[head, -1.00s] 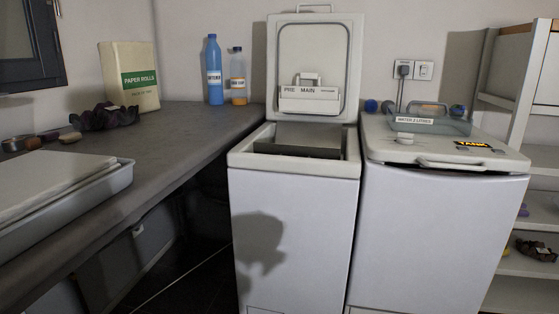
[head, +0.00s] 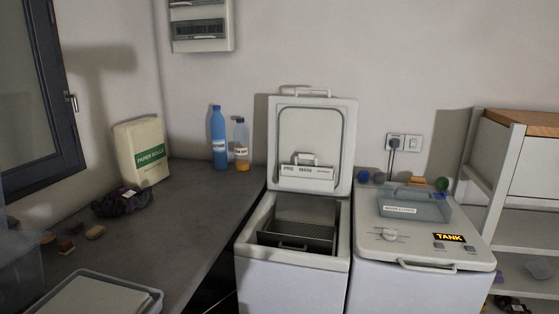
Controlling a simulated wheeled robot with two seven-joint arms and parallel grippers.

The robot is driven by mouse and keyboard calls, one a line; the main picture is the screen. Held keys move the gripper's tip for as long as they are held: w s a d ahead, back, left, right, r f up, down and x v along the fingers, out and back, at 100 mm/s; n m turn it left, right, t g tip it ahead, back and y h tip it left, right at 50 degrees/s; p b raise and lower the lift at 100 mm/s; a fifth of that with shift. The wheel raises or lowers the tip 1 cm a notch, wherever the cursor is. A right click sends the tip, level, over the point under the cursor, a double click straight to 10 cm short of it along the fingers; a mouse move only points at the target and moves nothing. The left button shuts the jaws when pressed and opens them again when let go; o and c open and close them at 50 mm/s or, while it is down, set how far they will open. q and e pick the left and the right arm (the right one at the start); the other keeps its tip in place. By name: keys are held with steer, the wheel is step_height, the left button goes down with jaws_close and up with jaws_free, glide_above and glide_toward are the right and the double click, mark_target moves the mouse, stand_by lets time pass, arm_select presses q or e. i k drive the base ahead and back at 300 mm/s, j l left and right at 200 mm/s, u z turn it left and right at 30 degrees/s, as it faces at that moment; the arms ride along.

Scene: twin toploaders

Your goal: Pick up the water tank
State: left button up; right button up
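The water tank (head: 414,207) is a translucent blue-grey box with a handle and a white label that reads as water 2 litres in the earlier frame. It sits on the closed lid of the right toploader (head: 425,240), towards the back left of that lid. A yellow-on-black TANK sticker (head: 449,238) lies in front of it to the right. The left toploader (head: 292,277) has its lid raised and a dark basket (head: 297,236) inside. Neither of my grippers shows in the head view.
Small round objects (head: 441,184) stand behind the tank. White shelves (head: 510,230) stand at right.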

mark_target(402, 203)
steer(key=z, duration=1.25)
steer(key=u, duration=0.45)
steer(key=i+l+u, duration=0.1)
steer(key=u, duration=0.35)
steer(key=l+u, duration=0.15)
steer(key=u, duration=0.75)
steer(key=l+u, duration=0.25)
steer(key=l, duration=0.15)
steer(key=k+l+u, duration=0.1)
steer(key=l+u, duration=0.15)
steer(key=k+l+u, duration=0.1)
steer(key=l+u, duration=0.2)
steer(key=l, duration=0.2)
steer(key=k+l+u, duration=0.1)
steer(key=l+u, duration=0.15)
steer(key=l, duration=0.1)
